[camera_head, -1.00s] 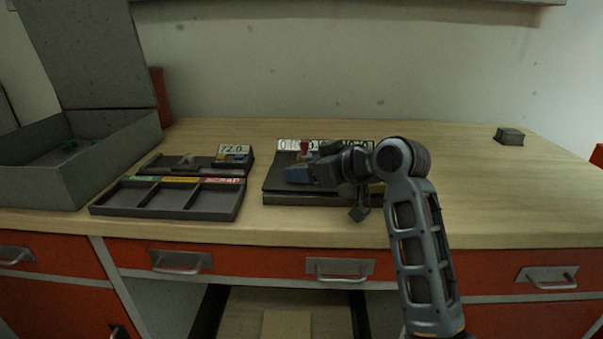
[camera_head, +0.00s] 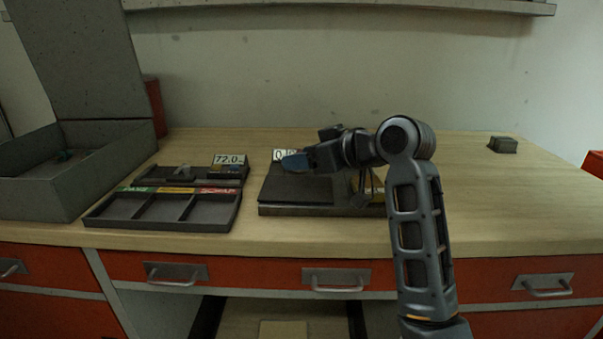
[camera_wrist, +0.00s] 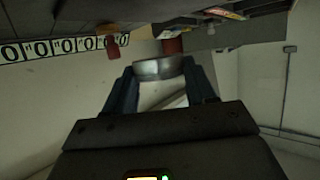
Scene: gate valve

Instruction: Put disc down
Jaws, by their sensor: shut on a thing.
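My gripper (camera_head: 293,163) is above the dark plate, pointing left, with a blue fingertip showing. In the wrist view, its fingers (camera_wrist: 158,85) are shut on a grey metal disc (camera_wrist: 158,68), seen nearly edge-on at the tips. The dark low plate (camera_head: 298,187) lies on the bench below my gripper.
A dark unit with a 72.0 display (camera_head: 228,160) stands behind the tray. A large grey open box (camera_head: 40,190) is at the far left. A small dark block (camera_head: 503,145) sits at the back right. The bench (camera_head: 500,205) right of my arm is mostly clear.

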